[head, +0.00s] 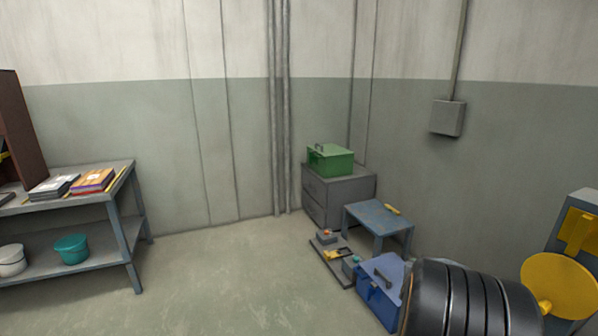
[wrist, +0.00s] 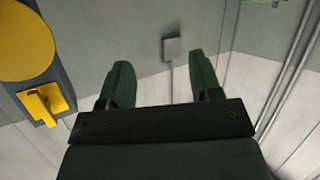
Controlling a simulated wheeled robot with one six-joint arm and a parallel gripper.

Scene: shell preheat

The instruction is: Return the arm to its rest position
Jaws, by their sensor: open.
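My gripper (wrist: 160,60) shows in the wrist view with its two green fingers spread well apart. Nothing is held between them; only the wall and a grey wall box (wrist: 173,48) show behind the gap. The fingers touch nothing in view. The gripper cannot be made out in the head view. A dark ribbed form fills the lower right of the head view close to the camera; I cannot tell for sure what it is.
At right stands a grey post with a yellow disc (head: 558,285) and yellow bracket (head: 579,232). A blue toolbox (head: 378,302), small blue table (head: 378,217) and grey cabinet (head: 340,194) with a green box (head: 331,161) are nearby. A shelf table (head: 70,256) stands left. The middle floor is clear.

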